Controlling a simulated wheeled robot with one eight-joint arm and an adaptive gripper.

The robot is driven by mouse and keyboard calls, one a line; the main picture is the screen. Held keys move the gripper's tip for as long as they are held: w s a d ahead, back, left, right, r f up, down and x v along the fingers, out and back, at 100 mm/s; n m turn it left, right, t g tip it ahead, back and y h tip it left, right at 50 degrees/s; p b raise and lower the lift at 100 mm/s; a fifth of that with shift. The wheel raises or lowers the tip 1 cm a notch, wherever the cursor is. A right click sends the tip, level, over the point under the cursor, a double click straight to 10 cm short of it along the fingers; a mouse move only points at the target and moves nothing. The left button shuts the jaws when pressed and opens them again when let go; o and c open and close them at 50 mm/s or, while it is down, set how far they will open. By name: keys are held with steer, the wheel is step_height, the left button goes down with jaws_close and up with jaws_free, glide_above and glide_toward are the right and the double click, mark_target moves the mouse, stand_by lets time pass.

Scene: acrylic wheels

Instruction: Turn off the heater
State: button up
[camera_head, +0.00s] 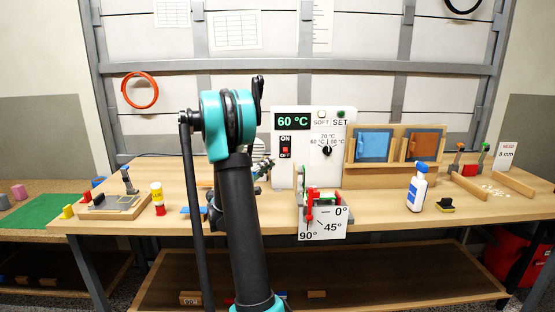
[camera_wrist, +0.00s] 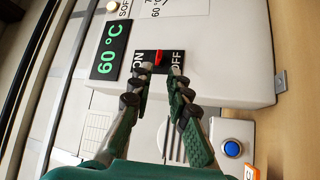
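The heater is a white box (camera_head: 308,172) at the back of the bench, also filling the upper wrist view (camera_wrist: 215,60). Its display (camera_head: 292,121) reads 60 °C in green. Below the display is a black ON/OFF plate with a small red switch (camera_head: 286,150). In the wrist view the red switch (camera_wrist: 160,57) shows between the ON and OFF labels. My gripper (camera_wrist: 162,70) is open and empty, its fingertips just in front of the plate, one to each side of the red switch. I cannot tell whether either fingertip touches it.
A black dial (camera_head: 327,150) and SET button (camera_head: 341,114) are on the heater. A red-handled fixture with an angle card (camera_head: 325,224) stands in front. A white bottle (camera_head: 417,188) is to the right. A blue button (camera_wrist: 232,148) shows in the wrist view.

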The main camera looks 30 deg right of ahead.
steer(key=shift+v, duration=1.8)
